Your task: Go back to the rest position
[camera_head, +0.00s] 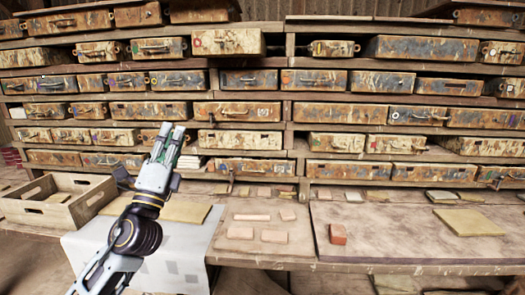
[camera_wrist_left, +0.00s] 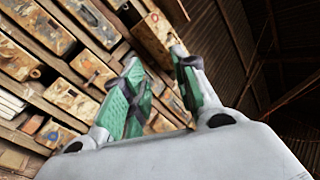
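My left gripper (camera_head: 172,130) is raised in front of the shelf wall, fingers pointing up and away, above the workbench. In the left wrist view its green-padded fingers (camera_wrist_left: 157,58) stand apart with a gap, and the shelf boxes show between them. Nothing is held. My right gripper is in neither view.
A shelf wall with several rows of worn metal boxes (camera_head: 236,111) fills the back. A wooden crate (camera_head: 57,215) stands at the left of the workbench (camera_head: 375,215). A reddish block (camera_head: 338,233) and flat tiles (camera_head: 274,236) lie on the bench. The bench's right middle is mostly clear.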

